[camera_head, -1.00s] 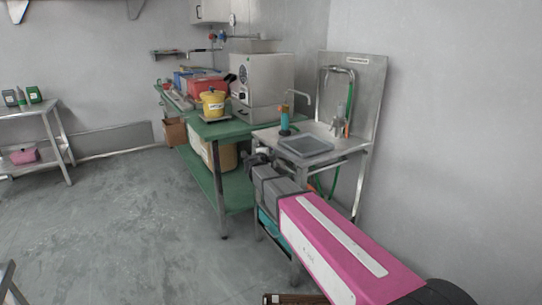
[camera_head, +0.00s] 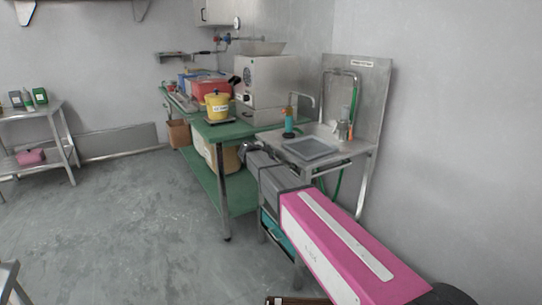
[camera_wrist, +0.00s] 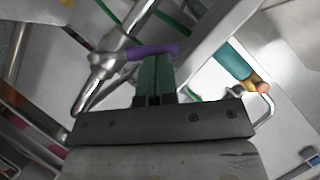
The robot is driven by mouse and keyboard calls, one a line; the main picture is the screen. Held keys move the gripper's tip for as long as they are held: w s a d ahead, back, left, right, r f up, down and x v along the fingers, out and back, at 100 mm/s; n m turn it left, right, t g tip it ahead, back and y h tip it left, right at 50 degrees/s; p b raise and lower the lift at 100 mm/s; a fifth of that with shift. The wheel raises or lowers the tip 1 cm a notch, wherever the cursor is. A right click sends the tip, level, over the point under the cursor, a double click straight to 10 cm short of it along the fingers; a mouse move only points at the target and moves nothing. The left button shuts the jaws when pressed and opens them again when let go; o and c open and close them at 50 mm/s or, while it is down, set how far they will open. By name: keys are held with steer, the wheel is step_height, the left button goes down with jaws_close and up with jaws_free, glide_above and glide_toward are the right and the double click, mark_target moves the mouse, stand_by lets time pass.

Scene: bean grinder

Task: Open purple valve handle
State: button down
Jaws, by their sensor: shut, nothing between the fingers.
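The purple valve handle (camera_wrist: 152,51) shows in the wrist view as a short bar to the right of a metal valve body (camera_wrist: 104,64) on a pipe. My gripper (camera_wrist: 155,62) has its two green fingers together with nothing between them. Its fingertips are at the lower edge of the purple handle in the picture; I cannot tell whether they touch it. In the head view the purple handle cannot be made out, and my arm reaches toward the sink area with the fingertips hidden.
A steel sink (camera_head: 348,138) with a grey tray (camera_head: 311,148) and a tall back panel stands near my arm. A green table (camera_head: 222,190) with a yellow pot (camera_head: 217,105) and a steel machine (camera_head: 270,85) is left of it.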

steer(key=w+f+n+g, duration=0.1)
steer(key=w+a+f+n+g+h, duration=0.1)
steer(key=f, duration=0.1)
steer(key=w+a+f+n+g+h, duration=0.1)
steer(key=n+g, duration=0.1)
steer(key=shift+w+f, duration=0.1)
steer(key=shift+f, duration=0.05)
stand_by(0.3)
stand_by(0.6)
